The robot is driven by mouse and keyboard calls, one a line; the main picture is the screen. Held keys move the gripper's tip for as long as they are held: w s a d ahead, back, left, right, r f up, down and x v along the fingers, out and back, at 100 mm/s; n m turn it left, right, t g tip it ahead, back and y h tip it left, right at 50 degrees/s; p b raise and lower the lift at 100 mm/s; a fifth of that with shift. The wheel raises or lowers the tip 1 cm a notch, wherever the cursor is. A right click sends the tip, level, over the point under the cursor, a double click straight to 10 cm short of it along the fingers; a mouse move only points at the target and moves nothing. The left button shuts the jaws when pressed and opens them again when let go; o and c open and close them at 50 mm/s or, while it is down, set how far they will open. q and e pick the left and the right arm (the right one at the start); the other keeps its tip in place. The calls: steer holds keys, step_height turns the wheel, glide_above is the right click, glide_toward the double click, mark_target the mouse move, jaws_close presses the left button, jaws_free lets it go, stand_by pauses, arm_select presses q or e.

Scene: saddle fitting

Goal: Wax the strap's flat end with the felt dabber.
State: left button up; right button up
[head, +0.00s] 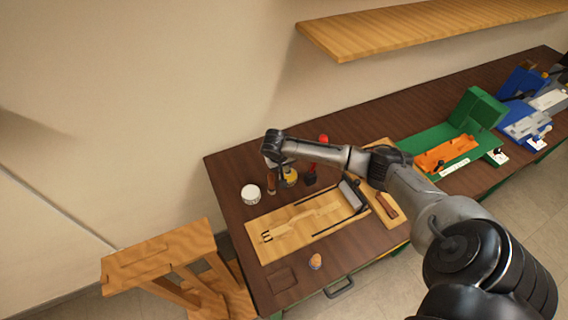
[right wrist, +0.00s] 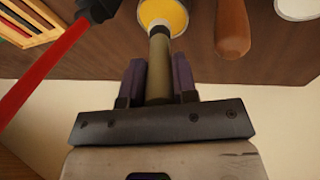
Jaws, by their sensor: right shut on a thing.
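My right gripper (head: 277,163) is over the back of the dark bench. In the right wrist view, my right gripper (right wrist: 158,80) is shut on an olive-brown stick, the dabber (right wrist: 160,68). The dabber's far end meets a round tin of yellow wax (right wrist: 165,14); its felt tip is hidden, and I cannot tell how deep it sits. The tin also shows in the head view (head: 291,178), just right of the gripper. The pale strap (head: 318,216) lies on the light wooden board (head: 285,248), its buckle (head: 267,237) at the left end. My left gripper is out of view.
Beside the tin are a wooden-handled tool (head: 271,187), a white pot (head: 250,194) and a black-and-red tool (right wrist: 40,80). A grey block (head: 352,195) stands at the board's right end. A brown patch (head: 281,279) and small tan knob (head: 315,262) are in front.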

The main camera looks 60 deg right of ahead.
steer(key=shift+f, duration=0.25)
steer(key=shift+f, duration=0.2)
stand_by(0.5)
stand_by(0.6)
stand_by(0.7)
steer(key=shift+f+p, duration=0.15)
steer(key=shift+p, duration=0.25)
stand_by(0.4)
stand_by(0.4)
